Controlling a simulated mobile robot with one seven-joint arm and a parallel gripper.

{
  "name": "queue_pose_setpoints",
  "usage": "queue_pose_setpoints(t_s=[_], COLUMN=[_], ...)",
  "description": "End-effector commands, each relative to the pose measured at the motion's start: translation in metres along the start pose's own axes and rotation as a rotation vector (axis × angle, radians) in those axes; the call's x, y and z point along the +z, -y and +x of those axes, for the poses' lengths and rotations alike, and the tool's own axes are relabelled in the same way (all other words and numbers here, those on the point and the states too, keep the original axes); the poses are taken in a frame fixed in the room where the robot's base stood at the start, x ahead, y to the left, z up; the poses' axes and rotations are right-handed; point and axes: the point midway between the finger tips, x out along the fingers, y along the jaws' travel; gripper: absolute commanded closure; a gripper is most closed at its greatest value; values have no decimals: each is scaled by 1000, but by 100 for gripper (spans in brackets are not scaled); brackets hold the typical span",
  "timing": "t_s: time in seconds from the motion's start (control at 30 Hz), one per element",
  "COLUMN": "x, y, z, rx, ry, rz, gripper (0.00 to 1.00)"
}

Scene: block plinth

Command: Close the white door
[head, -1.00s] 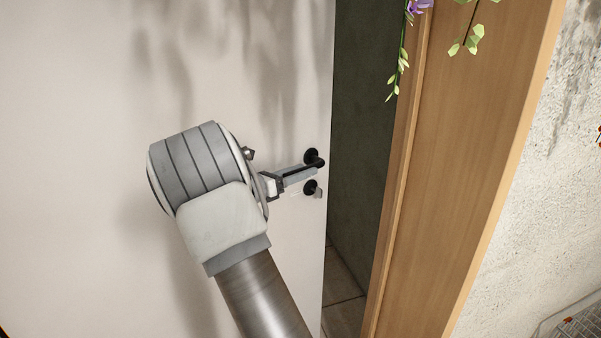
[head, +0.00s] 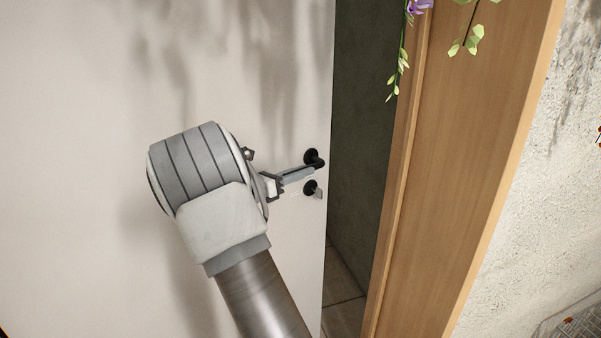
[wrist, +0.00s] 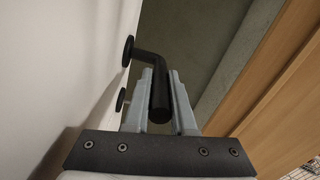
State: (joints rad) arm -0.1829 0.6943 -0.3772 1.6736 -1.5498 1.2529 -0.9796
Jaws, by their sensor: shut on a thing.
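The white door (head: 80,80) fills the left of the head view and stands ajar, with a dark gap between its right edge and the wooden frame (head: 475,130). Its black lever handle (head: 312,157) is near that edge, with a black lock rosette (head: 309,188) and a key below it. My gripper (head: 312,171) is at the handle. In the wrist view the black handle (wrist: 159,95) lies between the two grey fingers, and my gripper (wrist: 162,88) is shut on it. The fingers partly hide the lever in the head view.
Through the gap a dark wall (head: 360,130) and a tiled floor (head: 343,295) show. A flowering vine (head: 402,60) hangs over the wooden frame at the top. A rough pale wall (head: 540,210) is at the right, with a grey mesh-like thing (head: 575,325) at the bottom right corner.

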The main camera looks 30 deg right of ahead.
Motion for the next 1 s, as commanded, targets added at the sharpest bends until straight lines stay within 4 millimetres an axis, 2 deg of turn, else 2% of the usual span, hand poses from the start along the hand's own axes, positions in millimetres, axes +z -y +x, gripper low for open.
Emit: queue_pose_setpoints(t_s=[0.73, 1.0], x=[-2, -12], y=[-1, -3], z=[-1, 0], rx=[-1, -20], ry=[7, 110], rz=[-1, -5], gripper=[100, 100])
